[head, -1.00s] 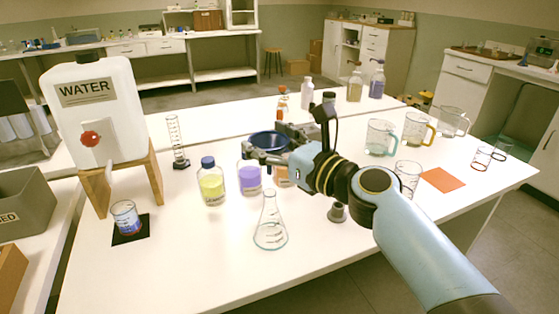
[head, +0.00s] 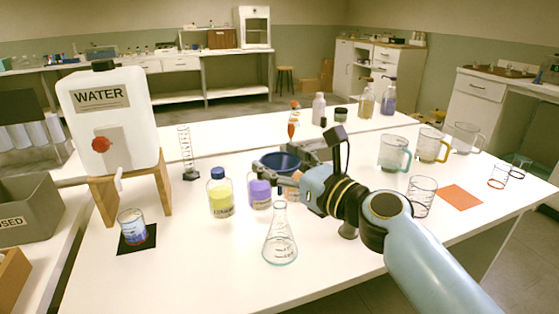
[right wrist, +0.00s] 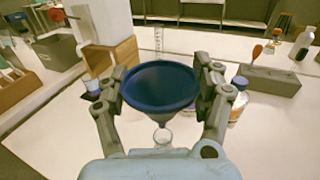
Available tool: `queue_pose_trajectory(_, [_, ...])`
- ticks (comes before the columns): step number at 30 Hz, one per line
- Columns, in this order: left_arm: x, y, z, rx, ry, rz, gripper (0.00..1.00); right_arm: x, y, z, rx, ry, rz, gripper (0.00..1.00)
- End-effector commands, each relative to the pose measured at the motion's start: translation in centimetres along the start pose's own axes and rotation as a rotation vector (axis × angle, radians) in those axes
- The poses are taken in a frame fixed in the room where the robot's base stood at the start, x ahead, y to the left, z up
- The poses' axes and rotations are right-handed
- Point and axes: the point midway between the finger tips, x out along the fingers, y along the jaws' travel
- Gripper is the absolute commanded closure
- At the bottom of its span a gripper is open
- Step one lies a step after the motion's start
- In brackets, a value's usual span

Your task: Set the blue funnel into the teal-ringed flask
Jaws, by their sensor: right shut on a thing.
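My right gripper (head: 284,166) is shut on the blue funnel (head: 276,160). In the right wrist view the funnel (right wrist: 160,85) sits wide mouth up between the two fingers (right wrist: 161,100). The clear conical flask (head: 280,243) with a teal ring low on it stands upright on the white table. In the head view the funnel is above and behind the flask's neck, apart from it. A pale round opening, likely the flask's mouth (right wrist: 162,136), shows below the funnel in the right wrist view. My left gripper is not in view.
A yellow bottle (head: 220,197) and a purple bottle (head: 259,190) stand left of the gripper; an orange one is partly hidden behind it. The water tank (head: 135,115) is at the left. Glass mugs (head: 394,152) and a beaker (head: 422,197) stand right.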

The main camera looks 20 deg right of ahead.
Motion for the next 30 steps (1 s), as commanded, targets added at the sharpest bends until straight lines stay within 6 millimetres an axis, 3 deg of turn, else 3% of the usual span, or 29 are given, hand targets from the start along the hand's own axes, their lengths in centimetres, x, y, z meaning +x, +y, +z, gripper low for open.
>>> queue_pose_trajectory(1, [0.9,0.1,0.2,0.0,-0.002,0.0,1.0,0.0,0.0,-1.0,0.0,0.001,0.0,0.54])
queue_pose_trajectory(7, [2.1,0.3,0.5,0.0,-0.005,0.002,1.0,0.0,0.0,-2.4,0.0,0.0,0.0,0.54])
queue_pose_trajectory(30, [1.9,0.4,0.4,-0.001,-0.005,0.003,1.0,0.0,0.0,-2.4,0.0,0.0,0.0,0.54])
